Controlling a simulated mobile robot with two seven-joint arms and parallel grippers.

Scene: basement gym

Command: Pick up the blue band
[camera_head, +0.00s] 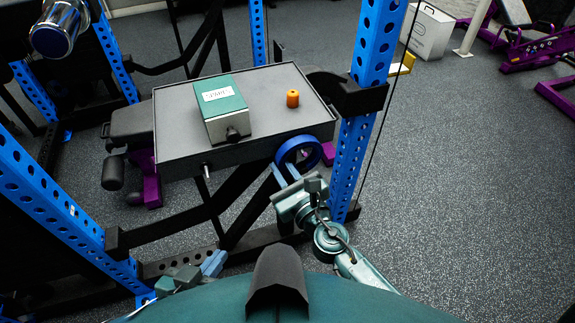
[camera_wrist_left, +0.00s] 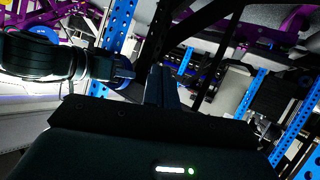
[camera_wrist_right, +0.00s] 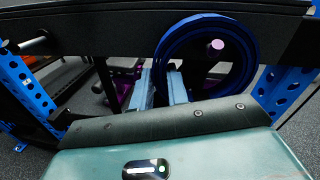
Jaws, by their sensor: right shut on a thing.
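The blue band (camera_head: 298,150) is a dark blue ring at the front right corner of a grey platform. It stands large in the right wrist view (camera_wrist_right: 163,62). My right gripper (camera_head: 284,174) is shut on the band's near left edge, with one finger on each side of it in the right wrist view (camera_wrist_right: 161,88). A pale round peg end (camera_wrist_right: 217,44) shows through the ring; I cannot tell whether the band is still around it. My left gripper (camera_head: 213,263) is low at the left, away from the band. Its dark fingers (camera_wrist_left: 163,86) look closed together and empty.
The grey platform (camera_head: 172,145) bears a green and grey box (camera_head: 222,104) and an orange cylinder (camera_head: 292,98). A second peg (camera_head: 206,170) sticks out of its front. Blue perforated rack posts (camera_head: 366,110) stand close on both sides.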

